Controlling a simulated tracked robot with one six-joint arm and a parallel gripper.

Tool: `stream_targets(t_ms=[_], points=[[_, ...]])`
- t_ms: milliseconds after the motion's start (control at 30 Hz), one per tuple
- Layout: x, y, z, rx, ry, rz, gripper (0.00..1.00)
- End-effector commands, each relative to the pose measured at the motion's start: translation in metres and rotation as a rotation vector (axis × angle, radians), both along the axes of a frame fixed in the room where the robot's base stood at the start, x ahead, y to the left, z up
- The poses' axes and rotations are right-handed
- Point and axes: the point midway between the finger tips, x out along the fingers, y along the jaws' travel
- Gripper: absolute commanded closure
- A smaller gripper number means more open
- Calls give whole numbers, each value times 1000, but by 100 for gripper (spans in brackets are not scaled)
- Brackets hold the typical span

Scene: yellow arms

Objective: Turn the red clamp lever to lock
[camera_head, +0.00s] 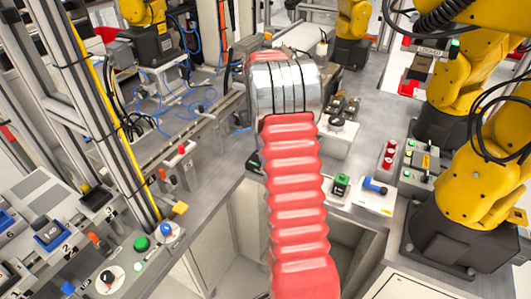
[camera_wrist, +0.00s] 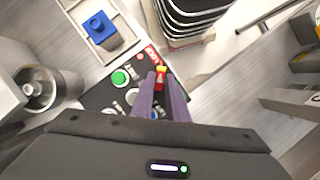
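A small red lever with a yellow part (camera_wrist: 161,76) shows at the tips of my gripper in the wrist view. It stands at the edge of a dark control panel (camera_wrist: 97,98). My gripper (camera_wrist: 161,84) has two purple fingers with a narrow gap, and the lever lies in line with that gap. I cannot tell whether the fingers touch it or are still short of it. In the head view, my red ribbed arm cover fills the middle and my gripper does not show. Red-orange levers stand on the left bench there, one of them on a bracket (camera_head: 182,150).
The panel carries a green button (camera_wrist: 120,78). A blue block (camera_wrist: 98,27) sits in a light tray, and a metal cylinder (camera_wrist: 38,90) stands at left. Stacked dark-rimmed trays (camera_wrist: 190,18) lie beyond the fingertips. Yellow robot arms (camera_head: 470,170) stand at right in the head view.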

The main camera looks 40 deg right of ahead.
Motion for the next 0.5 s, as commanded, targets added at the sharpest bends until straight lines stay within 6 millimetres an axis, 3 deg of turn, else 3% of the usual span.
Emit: stream_targets(t_ms=[200, 500], points=[[-1, 0, 0, 1, 3, -1, 71], [-1, 0, 0, 1, 5, -2, 70]])
